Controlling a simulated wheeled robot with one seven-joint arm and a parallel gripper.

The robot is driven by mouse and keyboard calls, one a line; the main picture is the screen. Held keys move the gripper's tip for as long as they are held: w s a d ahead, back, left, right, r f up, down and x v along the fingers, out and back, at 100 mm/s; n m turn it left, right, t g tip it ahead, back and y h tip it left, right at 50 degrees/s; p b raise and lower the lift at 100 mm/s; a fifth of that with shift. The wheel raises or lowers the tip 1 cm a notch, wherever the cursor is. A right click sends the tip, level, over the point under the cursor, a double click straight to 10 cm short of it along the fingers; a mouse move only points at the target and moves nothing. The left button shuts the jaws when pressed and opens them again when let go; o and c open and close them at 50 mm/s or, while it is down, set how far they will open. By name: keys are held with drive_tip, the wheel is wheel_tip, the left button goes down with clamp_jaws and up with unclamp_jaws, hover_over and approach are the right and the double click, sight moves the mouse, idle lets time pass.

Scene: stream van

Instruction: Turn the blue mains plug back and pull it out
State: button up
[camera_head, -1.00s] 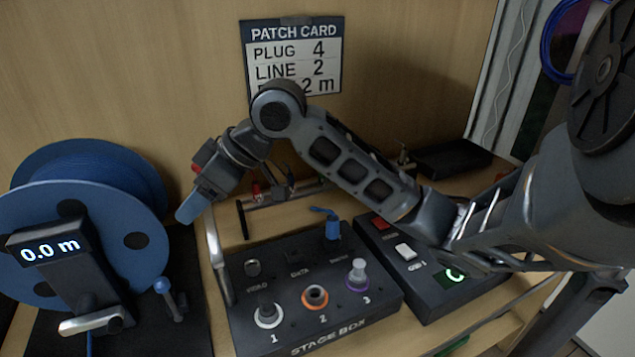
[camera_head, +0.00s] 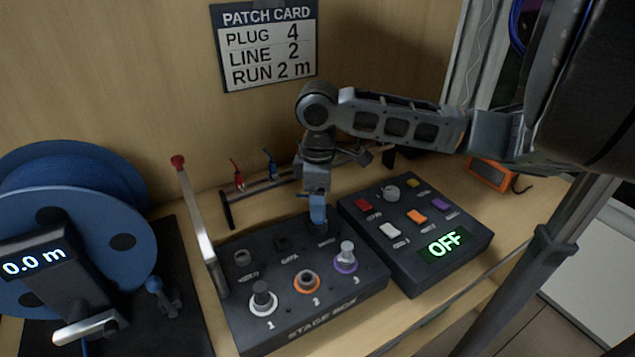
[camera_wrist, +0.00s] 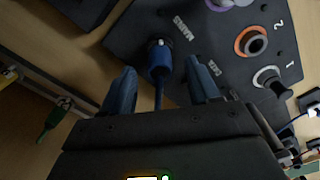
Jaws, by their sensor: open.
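The blue mains plug (camera_wrist: 159,57) sits in the MAINS socket at the back right of the black stage box (camera_head: 240,325). Its blue cable runs toward the palm in the wrist view. My gripper (camera_wrist: 160,66) is open, with one blue finger on each side of the plug and cable. A gap shows on both sides, and I see no grip. In the head view my gripper (camera_head: 317,212) points down at the socket and largely hides the plug.
A lever (camera_head: 200,232) with a red knob rises at the stage box's left. A control box (camera_head: 400,270) reading OFF stands close on the right. A rack (camera_head: 258,190) with red and blue plugs is behind. The blue cable reel (camera_head: 70,235) is at left.

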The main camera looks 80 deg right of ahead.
drive_tip(key=shift+f, duration=1.15)
drive_tip(key=shift+c, duration=0.3)
clamp_jaws()
